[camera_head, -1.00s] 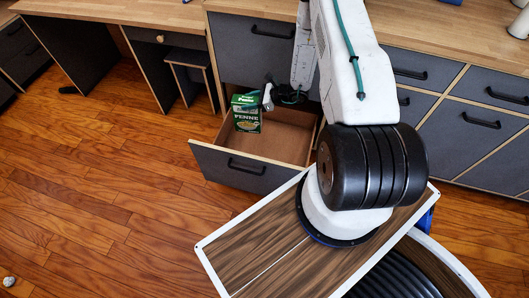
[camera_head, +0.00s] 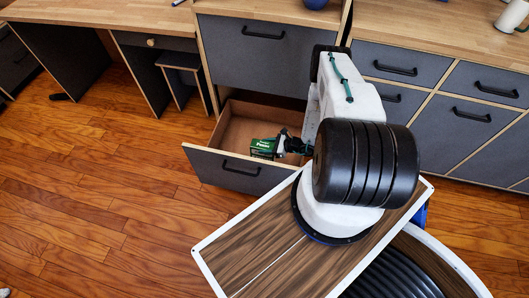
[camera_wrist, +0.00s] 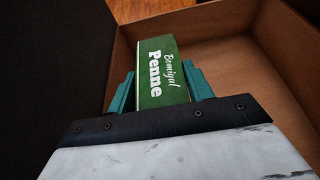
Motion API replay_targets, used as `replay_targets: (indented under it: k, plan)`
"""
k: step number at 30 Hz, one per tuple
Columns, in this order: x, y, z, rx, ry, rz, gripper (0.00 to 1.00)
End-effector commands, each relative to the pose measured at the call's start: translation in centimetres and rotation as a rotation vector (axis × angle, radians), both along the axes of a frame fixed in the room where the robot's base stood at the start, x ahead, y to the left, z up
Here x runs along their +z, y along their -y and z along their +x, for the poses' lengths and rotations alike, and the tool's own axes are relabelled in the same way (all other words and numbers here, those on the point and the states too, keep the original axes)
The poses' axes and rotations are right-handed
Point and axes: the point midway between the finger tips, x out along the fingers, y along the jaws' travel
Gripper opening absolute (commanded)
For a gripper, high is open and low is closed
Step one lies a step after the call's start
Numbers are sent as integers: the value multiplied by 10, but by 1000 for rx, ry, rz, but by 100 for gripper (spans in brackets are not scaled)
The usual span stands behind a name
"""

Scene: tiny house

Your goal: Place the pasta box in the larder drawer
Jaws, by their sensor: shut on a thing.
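The green pasta box (camera_head: 264,148) is in my gripper (camera_head: 283,146), over the front part of the open larder drawer (camera_head: 229,125). In the wrist view the box (camera_wrist: 161,72), lettered "Penne", sits between the two teal fingers of my gripper (camera_wrist: 160,88), which are shut on it. The drawer's brown inner floor and walls (camera_wrist: 262,85) show around the box in that view. The box appears inside the drawer's outline, close to the dark front panel (camera_head: 235,171). I cannot tell whether the box touches the drawer floor.
A closed dark drawer front (camera_head: 254,45) is above the open drawer. More dark cabinets (camera_head: 470,118) with handles line the right. A wooden counter (camera_head: 440,35) runs above. A small stool (camera_head: 184,75) stands under the desk at left. The wooden floor (camera_head: 95,185) at left is clear.

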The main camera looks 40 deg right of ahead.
Motion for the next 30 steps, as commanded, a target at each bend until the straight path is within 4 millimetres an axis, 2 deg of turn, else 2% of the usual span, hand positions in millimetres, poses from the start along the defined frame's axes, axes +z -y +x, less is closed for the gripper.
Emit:
replay_targets:
  k: [12,26,27,28,30]
  plan:
    - [-47,0,1,0,1,0,0]
    - [-54,0,1,0,1,0,0]
    - [-53,0,1,0,1,-1,62]
    - [-53,0,1,0,1,-1,70]
    - [-53,0,1,0,1,-1,73]
